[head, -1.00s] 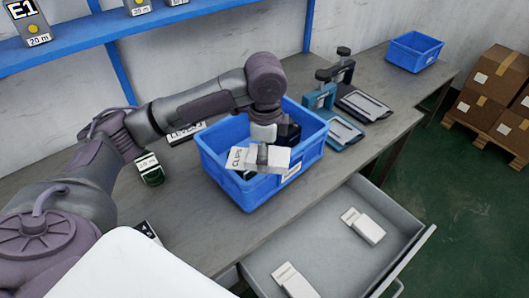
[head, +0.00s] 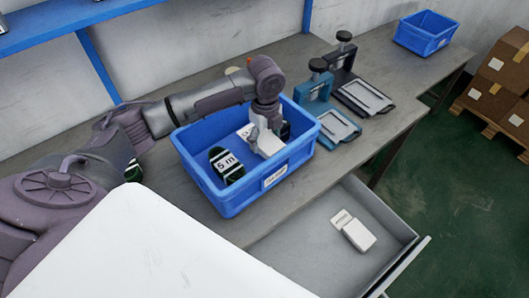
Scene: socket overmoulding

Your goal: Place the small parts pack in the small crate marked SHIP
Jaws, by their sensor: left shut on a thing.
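My left gripper (head: 263,126) reaches down into the blue crate (head: 222,202) on the bench. It is shut on a white pack (head: 271,146), which is inside the crate's walls and partly hidden by the fingers. I cannot tell whether the pack touches the crate floor. A dark green coil marked "5 m" (head: 226,165) lies in the same crate. The crate's front label (head: 275,177) is too small to read. A smaller blue crate (head: 424,32) stands at the bench's far right end, with no readable mark. My right gripper is not in view.
Two clamp fixtures with flat plates (head: 337,126) (head: 366,97) stand right of the crate. An open grey drawer (head: 370,213) below the bench edge holds a similar white pack (head: 353,232). Bare bench lies before the far crate.

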